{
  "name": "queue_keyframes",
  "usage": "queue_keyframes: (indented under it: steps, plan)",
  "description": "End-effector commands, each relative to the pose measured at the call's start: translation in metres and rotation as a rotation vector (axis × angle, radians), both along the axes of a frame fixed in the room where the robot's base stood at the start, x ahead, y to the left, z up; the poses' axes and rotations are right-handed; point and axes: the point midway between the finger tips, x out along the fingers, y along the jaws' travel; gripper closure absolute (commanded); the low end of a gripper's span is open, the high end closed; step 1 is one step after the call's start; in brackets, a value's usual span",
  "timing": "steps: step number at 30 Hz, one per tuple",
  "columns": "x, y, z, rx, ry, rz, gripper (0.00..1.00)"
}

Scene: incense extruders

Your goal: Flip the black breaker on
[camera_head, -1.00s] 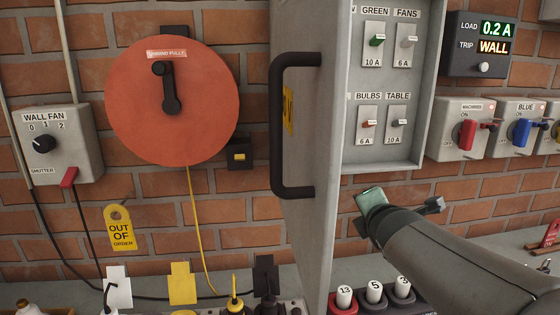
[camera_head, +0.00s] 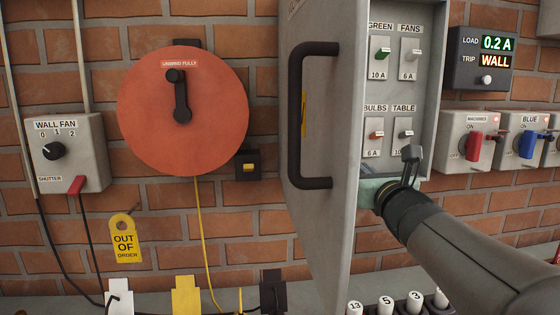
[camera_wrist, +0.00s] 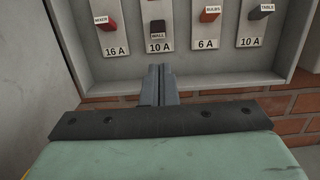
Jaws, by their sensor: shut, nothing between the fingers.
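The black breaker (camera_wrist: 157,27), labelled WALL, 10 A, sits in the lower row of the open grey breaker box (camera_wrist: 270,83) in the wrist view. Its lever sits lower than those of its neighbours and looks tilted down. In the head view the box door (camera_head: 330,230) hides it. My gripper (camera_wrist: 160,72) is shut and empty, its fingertips just below the black breaker and apart from it, near the box's bottom edge.
A red MIXER breaker (camera_wrist: 107,22) is left of the black one; BULBS (camera_wrist: 209,15) and TABLE (camera_wrist: 262,12) breakers are right. The door with its black handle (camera_head: 297,115) stands open left of my arm. A display (camera_head: 480,60) reads 0.2 A, TRIP WALL.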

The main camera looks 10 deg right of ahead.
Motion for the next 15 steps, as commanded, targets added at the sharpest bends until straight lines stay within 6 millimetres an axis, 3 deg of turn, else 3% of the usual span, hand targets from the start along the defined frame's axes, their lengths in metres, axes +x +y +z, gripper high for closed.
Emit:
queue_keyframes:
  steps: [9,15]
  plan:
    - [0.057,-0.004,0.006,0.001,0.004,0.002,1.0]
    - [0.083,-0.007,0.009,0.002,0.002,0.0,1.0]
